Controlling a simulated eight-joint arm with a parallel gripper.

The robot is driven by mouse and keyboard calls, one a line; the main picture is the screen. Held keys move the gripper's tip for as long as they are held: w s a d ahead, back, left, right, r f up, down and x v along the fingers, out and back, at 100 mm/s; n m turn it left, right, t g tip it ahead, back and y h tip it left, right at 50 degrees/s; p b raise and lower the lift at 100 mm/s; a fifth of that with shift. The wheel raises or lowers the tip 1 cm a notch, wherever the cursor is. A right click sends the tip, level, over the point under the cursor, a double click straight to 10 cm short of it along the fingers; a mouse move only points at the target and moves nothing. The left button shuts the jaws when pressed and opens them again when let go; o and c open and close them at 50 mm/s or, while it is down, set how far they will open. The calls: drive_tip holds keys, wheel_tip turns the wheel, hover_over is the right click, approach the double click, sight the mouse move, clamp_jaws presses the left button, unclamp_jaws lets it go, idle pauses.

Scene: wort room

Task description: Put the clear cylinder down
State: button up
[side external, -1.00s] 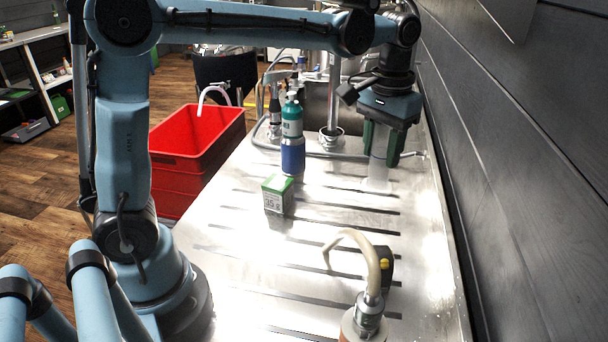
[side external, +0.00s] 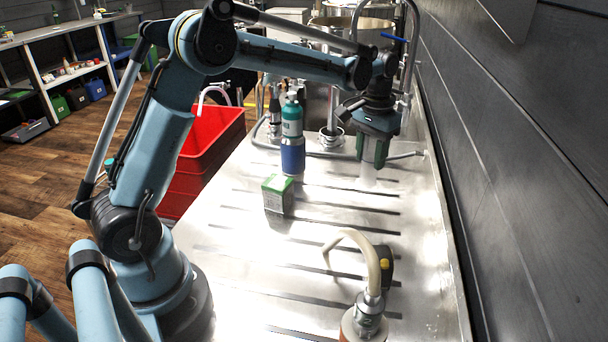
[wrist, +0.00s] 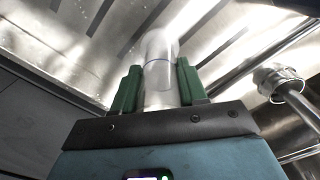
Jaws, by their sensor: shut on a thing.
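The clear cylinder (wrist: 159,72) is between the green fingers of my gripper (wrist: 155,85) in the wrist view. The fingers are shut on it, one on each side, and its far end sticks out beyond them. In the side view my gripper (side external: 374,150) points down over the far right part of the steel drainboard (side external: 330,225). The cylinder's lower end (side external: 369,174) shows faintly below the fingers there. It is close to the steel surface, but I cannot tell whether it touches.
A blue and teal bottle (side external: 292,140) and a green-white box (side external: 277,195) stand left of the gripper. A hose fitting (side external: 370,305) stands at the front. A red crate (side external: 205,150) is beyond the left edge; a grey wall (side external: 530,150) is on the right.

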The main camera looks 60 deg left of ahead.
sight(369, 169)
drive_tip(key=shift+f, duration=2.05)
drive_tip(key=shift+f, duration=0.15)
drive_tip(key=o, duration=1.1)
wheel_tip(369, 169, up, 12)
drive_tip(key=s+d+r+t, duration=0.2)
drive_tip(key=s, duration=0.3)
drive_tip(key=s+d+f+m+t, duration=0.1)
drive_tip(key=s+f+t, duration=0.1)
drive_tip(key=s, duration=0.5)
drive_tip(key=s+d+f+t, duration=0.2)
drive_tip(key=s+f+t, duration=0.1)
drive_tip(key=s, duration=0.4)
drive_tip(key=shift+s+d+f+m, duration=0.2)
drive_tip(key=shift+f+m, duration=0.2)
drive_tip(key=shift+f, duration=0.2)
